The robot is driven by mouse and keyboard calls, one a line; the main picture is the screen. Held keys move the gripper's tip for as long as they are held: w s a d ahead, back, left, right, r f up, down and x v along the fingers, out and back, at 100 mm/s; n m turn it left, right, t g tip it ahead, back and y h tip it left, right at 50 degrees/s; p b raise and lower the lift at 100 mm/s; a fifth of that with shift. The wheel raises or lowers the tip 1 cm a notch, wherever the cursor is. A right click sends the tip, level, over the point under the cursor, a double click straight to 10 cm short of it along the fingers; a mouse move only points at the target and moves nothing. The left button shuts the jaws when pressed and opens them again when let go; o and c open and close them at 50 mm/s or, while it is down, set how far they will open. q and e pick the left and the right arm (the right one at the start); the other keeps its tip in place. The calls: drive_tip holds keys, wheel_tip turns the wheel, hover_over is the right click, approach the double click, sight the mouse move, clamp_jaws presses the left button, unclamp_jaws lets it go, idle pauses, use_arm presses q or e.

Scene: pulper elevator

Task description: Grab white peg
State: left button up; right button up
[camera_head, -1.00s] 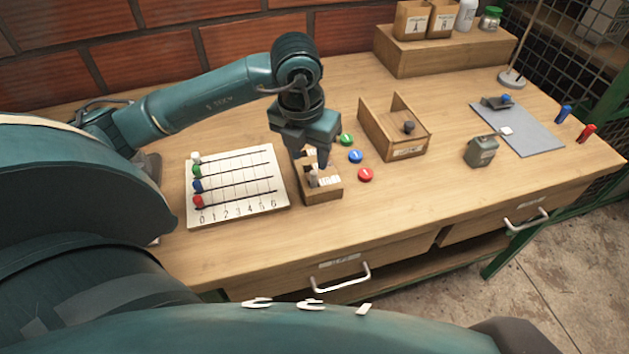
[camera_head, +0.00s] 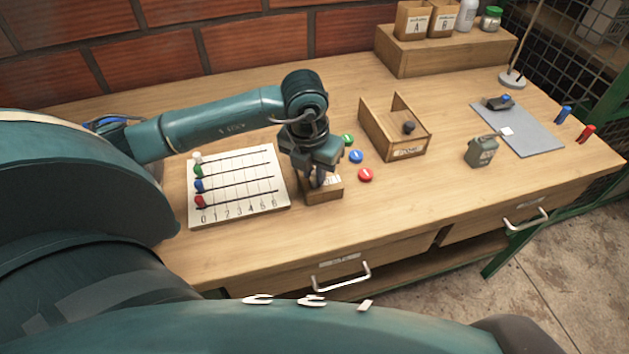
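A white peg (camera_head: 197,156) stands at the 0 end of the top row of the white numbered board (camera_head: 235,215). Green, blue and red pegs (camera_head: 200,202) stand below it in the same column. My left gripper (camera_head: 320,185) points down into a small wooden box (camera_head: 322,195), to the right of the board and apart from the white peg there. Pale items show in the box around the fingertips, but the gripper hides most of them. I cannot tell whether the fingers hold anything. My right gripper is not in view.
Green, blue and red discs (camera_head: 365,175) lie just right of the box. A raised wooden shelf (camera_head: 440,55) stands at the back. The table front is clear.

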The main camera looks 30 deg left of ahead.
use_arm(q)
clamp_jaws()
